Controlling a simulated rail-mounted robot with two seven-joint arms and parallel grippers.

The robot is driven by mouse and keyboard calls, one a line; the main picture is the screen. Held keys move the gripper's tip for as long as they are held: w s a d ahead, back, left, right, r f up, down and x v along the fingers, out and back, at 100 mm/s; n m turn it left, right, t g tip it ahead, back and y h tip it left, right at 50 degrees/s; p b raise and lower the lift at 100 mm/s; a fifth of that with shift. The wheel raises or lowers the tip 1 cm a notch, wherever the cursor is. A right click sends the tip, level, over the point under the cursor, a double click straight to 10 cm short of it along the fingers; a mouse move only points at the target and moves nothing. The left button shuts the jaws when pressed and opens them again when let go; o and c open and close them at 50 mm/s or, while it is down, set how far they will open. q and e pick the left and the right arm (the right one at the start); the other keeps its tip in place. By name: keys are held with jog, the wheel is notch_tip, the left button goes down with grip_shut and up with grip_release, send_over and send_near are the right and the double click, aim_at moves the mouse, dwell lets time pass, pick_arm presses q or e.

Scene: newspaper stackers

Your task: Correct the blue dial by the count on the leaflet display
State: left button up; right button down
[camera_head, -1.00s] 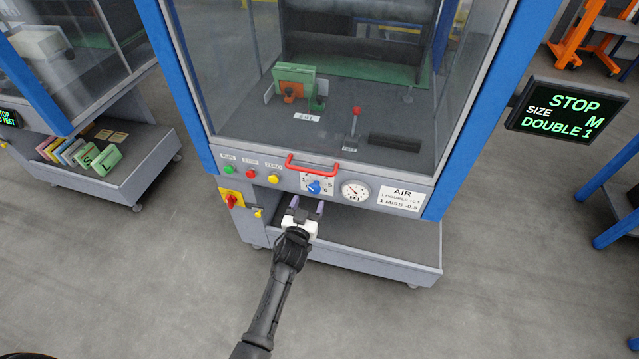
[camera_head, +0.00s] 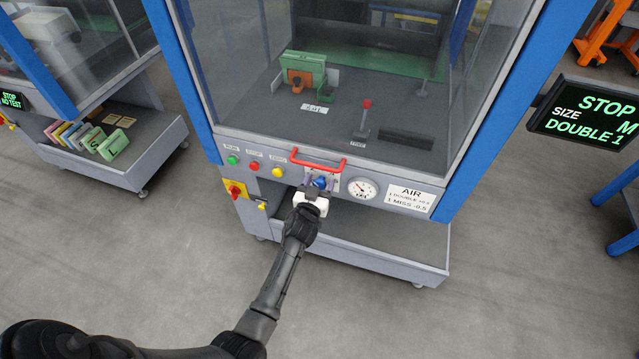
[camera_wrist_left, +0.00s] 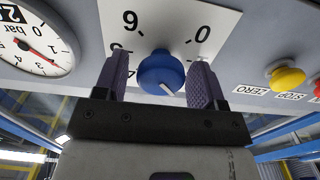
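The blue dial (camera_head: 320,182) is on the front panel, below the red handle. In the left wrist view the blue dial (camera_wrist_left: 160,73) shows a white mark pointing down and right. Its numbered white plate (camera_wrist_left: 165,22) shows upside down, some digits partly hidden. My left gripper (camera_head: 317,186) is at the dial. Its fingers (camera_wrist_left: 168,82) stand open on either side of it, with a gap visible at least on the right. The display (camera_head: 588,118) reads STOP, SIZE M, DOUBLE 1. My right gripper is not in view.
A pressure gauge (camera_head: 362,188) and an AIR sign (camera_head: 409,198), reading 1 DOUBLE +0.5 and 1 MISS -0.5, are right of the dial. Green (camera_head: 233,160), red (camera_head: 254,166) and yellow (camera_head: 278,172) buttons are left. The red handle (camera_head: 318,160) juts out just above my gripper.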

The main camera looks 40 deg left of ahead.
pick_arm(q)
jog(key=c, duration=0.8)
jog(key=shift+o, duration=0.2)
jog(key=m, duration=0.4)
jog(key=shift+w+m, duration=0.1)
jog(key=shift+m, duration=0.2)
jog(key=o, duration=0.9)
